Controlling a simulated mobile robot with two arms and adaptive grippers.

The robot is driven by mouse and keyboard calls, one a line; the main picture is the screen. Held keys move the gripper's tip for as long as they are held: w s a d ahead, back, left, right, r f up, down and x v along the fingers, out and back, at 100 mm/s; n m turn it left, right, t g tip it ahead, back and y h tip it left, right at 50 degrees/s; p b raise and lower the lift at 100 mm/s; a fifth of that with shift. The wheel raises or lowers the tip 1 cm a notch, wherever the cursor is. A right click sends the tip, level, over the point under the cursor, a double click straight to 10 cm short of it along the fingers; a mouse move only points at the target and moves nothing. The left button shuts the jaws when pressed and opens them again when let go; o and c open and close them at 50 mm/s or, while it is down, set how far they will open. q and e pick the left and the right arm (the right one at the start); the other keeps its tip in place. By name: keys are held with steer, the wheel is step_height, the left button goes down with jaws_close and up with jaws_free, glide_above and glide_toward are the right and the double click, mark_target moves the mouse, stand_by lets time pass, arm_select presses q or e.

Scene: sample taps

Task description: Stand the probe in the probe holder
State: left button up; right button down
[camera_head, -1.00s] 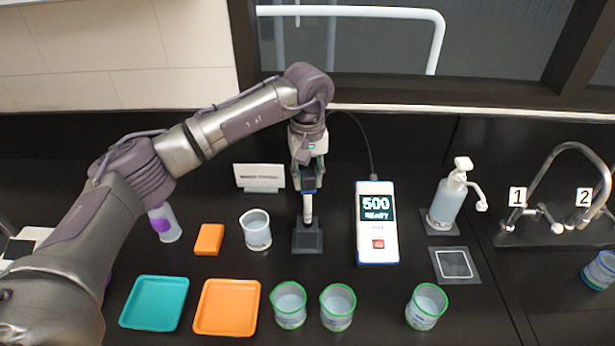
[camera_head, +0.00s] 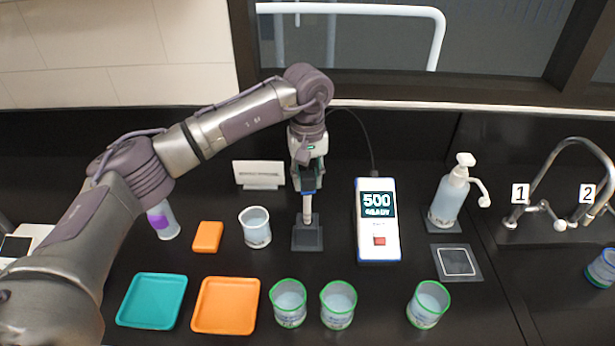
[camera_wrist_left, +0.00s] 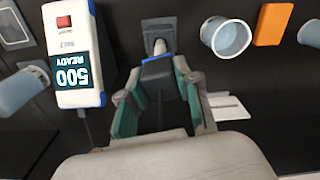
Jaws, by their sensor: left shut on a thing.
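The probe (camera_head: 307,207) is a pale rod with a blue collar and a dark upper part. My left gripper (camera_head: 308,180) is shut on its upper part. The probe points down, close to upright, with its lower end at the probe holder (camera_head: 307,243), a dark block on a square base. In the left wrist view the pale rod (camera_wrist_left: 159,46) meets the holder (camera_wrist_left: 150,24) beyond my left gripper's fingers (camera_wrist_left: 157,92). I cannot tell how deep the tip sits. My right gripper is not in view.
A meter (camera_head: 378,245) reading "500 READY" stands right of the holder, its cable running behind. A beaker (camera_head: 256,232) and white sign (camera_head: 259,174) are to the left. Green-rimmed beakers (camera_head: 289,304) and an orange tray (camera_head: 226,306) are in front. A pump bottle (camera_head: 448,203) stands right.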

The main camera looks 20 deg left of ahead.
arm_select(q)
steer(key=shift+f, duration=0.1)
steer(key=shift+f+b, duration=2.6)
steer(key=shift+f, duration=0.4)
steer(key=o, duration=1.8)
steer(key=shift+r, duration=0.15)
steer(key=shift+r+p, duration=1.7)
steer(key=shift+r, duration=1.7)
steer(key=shift+f, duration=0.1)
